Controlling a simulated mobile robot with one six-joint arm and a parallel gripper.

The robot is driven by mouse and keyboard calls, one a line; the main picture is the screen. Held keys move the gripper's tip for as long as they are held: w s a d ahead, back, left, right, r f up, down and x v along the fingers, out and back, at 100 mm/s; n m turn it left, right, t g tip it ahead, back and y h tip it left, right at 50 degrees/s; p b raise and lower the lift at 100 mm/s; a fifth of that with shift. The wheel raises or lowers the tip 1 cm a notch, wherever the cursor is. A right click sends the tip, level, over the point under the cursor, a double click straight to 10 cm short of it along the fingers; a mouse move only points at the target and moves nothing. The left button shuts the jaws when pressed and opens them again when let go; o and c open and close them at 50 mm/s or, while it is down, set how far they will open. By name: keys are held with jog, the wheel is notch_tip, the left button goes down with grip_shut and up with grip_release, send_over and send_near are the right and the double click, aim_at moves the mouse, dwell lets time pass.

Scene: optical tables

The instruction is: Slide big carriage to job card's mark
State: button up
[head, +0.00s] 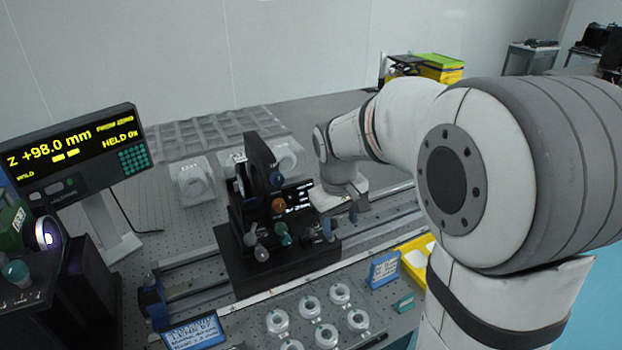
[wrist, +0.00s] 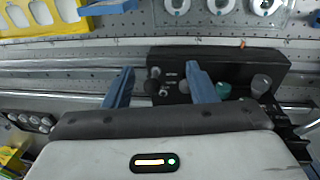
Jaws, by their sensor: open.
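The big carriage (head: 270,272) is a black block on the rail (head: 190,285), bearing a black upright plate and several coloured knobs. In the wrist view, the carriage (wrist: 265,68) lies beyond my fingers. My gripper (head: 341,221) is at the carriage's right end, low over the rail. In the wrist view, my gripper (wrist: 160,82) is open, its two blue fingers apart, with small grey knobs showing between them; contact cannot be told. A blue-framed card (head: 194,331) stands in front of the rail, and another card (head: 384,269) stands farther right. Their small writing is not readable.
A display (head: 70,155) at left reads Z +98.0 mm. Several white ring mounts (head: 319,309) sit in front of the rail. A yellow tray (head: 415,255) is at right. Dark equipment (head: 80,285) stands at left. Bare rail shows on both sides of the carriage.

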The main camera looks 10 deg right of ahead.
jog(key=w+a+n+p, duration=0.1)
jog(key=w+n+p, duration=0.1)
jog(key=w, duration=0.6)
jog(key=shift+h, duration=0.4)
jog(key=x, duration=0.8)
jog(key=shift+w+f+p, duration=0.25)
jog(key=shift+f+p, duration=0.05)
jog(key=shift+c, duration=0.5)
grip_shut()
